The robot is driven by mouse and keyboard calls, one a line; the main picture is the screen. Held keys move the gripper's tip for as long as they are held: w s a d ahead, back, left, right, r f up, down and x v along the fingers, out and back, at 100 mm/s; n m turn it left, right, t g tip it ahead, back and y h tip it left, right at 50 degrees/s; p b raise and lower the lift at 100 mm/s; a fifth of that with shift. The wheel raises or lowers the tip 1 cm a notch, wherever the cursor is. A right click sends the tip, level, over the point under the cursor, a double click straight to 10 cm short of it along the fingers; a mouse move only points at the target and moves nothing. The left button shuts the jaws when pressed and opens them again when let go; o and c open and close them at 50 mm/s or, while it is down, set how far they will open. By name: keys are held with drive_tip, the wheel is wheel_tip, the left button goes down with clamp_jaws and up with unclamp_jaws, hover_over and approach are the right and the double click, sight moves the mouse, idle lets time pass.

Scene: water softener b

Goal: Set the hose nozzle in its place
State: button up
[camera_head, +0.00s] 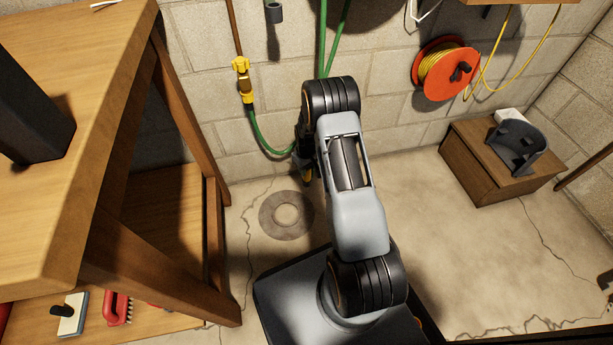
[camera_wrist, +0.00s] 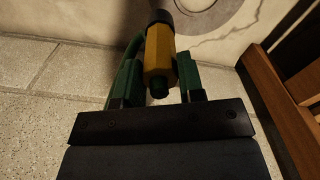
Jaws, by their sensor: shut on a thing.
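The hose nozzle (camera_wrist: 159,50), yellow with black ends, sits between the green-and-black fingers of my gripper (camera_wrist: 160,72) in the wrist view. The fingers are shut on it. In the head view the nozzle (camera_head: 307,174) shows only in part beside my arm, low near the block wall and above the floor. A green hose (camera_head: 265,146) runs down from a yellow connector (camera_head: 242,75) on a pipe and curves toward my gripper, which is mostly hidden behind my arm. A dark grey cylindrical fitting (camera_head: 274,12) is on the wall above; I cannot tell whether it is the nozzle's place.
A wooden workbench (camera_head: 55,225) stands at the left, its legs near my arm. A round grey ring (camera_head: 287,215) lies on the floor. A red reel with yellow cord (camera_head: 446,67) hangs on the wall. A wooden box (camera_head: 490,175) carries a grey curved bracket (camera_head: 518,150). Floor between is clear.

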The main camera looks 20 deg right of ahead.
drive_tip(key=shift+r+p, duration=1.9)
drive_tip(key=shift+r, duration=0.85)
